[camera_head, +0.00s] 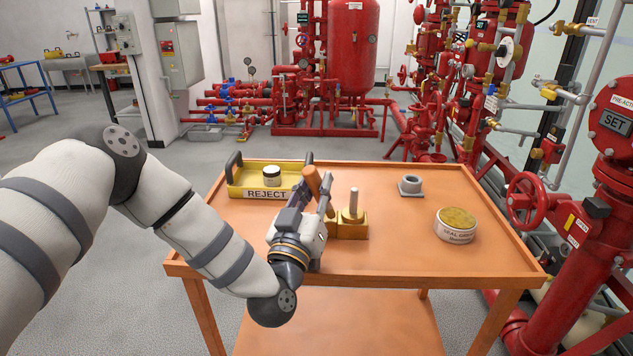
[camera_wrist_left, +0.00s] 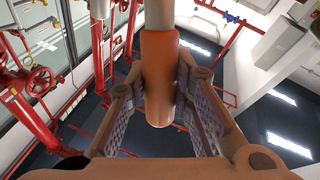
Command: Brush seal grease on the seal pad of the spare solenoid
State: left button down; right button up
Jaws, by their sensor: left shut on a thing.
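My left gripper (camera_head: 315,188) is shut on an orange-brown handle (camera_head: 311,178) above the table, between the yellow tray and the brass block. In the left wrist view the handle (camera_wrist_left: 160,80) sits between both fingers, with a grey shaft running from it out of the picture. No bristles show. A round tin lettered as seal grease (camera_head: 457,227), with a yellowish top, stands at the table's right. A brass block with an upright grey stem (camera_head: 352,218) stands just right of the gripper. A small grey ringed part (camera_head: 410,185) lies farther back. I cannot tell which part is the spare solenoid.
The orange table (camera_head: 400,255) has a raised rim and bare room at front and centre. Red valve piping with a handwheel (camera_head: 532,199) stands close to the table's right side.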

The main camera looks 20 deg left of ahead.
pick_arm(q)
jog(key=shift+f, duration=0.4)
pick_arm(e)
jog(key=shift+s+f, duration=0.15)
jog(key=shift+s, duration=0.05)
pick_arm(q)
jog(key=shift+w+a, duration=0.1)
jog(key=shift+w, duration=0.65)
jog(key=shift+r, duration=0.1)
pick_arm(e)
jog(key=shift+s+f, duration=0.15)
jog(key=shift+s, duration=0.05)
pick_arm(q)
jog(key=shift+s+r, duration=0.1)
jog(key=shift+r, duration=0.05)
jog(key=shift+s+r, duration=0.15)
jog(key=shift+s, duration=0.55)
jog(key=shift+f, duration=0.2)
pick_arm(e)
jog(key=shift+w+r, duration=0.55)
jog(key=shift+w, duration=0.05)
